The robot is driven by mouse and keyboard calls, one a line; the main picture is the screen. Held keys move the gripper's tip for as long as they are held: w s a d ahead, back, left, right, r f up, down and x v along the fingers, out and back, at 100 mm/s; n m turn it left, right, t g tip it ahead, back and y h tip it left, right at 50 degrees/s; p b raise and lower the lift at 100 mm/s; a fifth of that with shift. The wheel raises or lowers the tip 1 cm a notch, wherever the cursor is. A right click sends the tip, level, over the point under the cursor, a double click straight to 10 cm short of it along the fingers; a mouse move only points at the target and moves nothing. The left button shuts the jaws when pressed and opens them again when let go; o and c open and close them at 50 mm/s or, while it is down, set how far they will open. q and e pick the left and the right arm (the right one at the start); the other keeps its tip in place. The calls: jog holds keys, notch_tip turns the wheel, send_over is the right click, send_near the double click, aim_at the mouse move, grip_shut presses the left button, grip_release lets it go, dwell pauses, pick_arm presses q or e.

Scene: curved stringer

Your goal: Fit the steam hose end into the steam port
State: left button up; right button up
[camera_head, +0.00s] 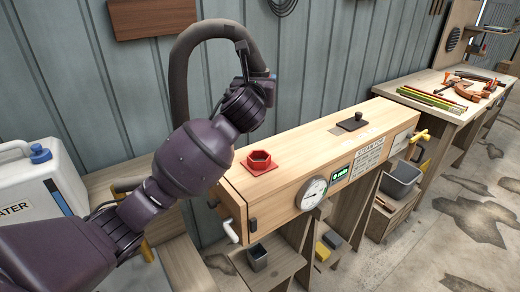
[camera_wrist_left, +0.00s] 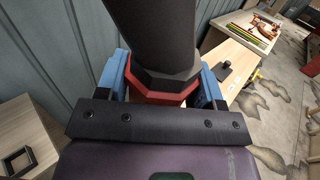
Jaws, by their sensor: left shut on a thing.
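The dark steam hose (camera_head: 205,36) arches up from behind my left arm and over to my left gripper (camera_head: 268,78). In the left wrist view, the blue fingers of my left gripper (camera_wrist_left: 162,88) are shut on the thick dark hose (camera_wrist_left: 152,35). The red hexagonal steam port (camera_head: 260,160) sits on top of the wooden steam box, near its left end. In the head view the gripper is above the port, with a gap. The hose's tip is mostly hidden in the head view. My right gripper is not in view.
The wooden steam box (camera_head: 315,150) carries a gauge (camera_head: 312,192) and a dark fitting (camera_head: 353,121) on top. A white water container (camera_head: 40,180) stands at left. A workbench with tools (camera_head: 455,92) is at the right. A ribbed wall rises behind.

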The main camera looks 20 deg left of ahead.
pick_arm(q)
notch_tip(320, 180, down, 18)
jog(key=shift+r+b, duration=0.1)
jog(key=shift+b, duration=0.75)
jog(key=o, duration=1)
jog(key=shift+s, duration=0.15)
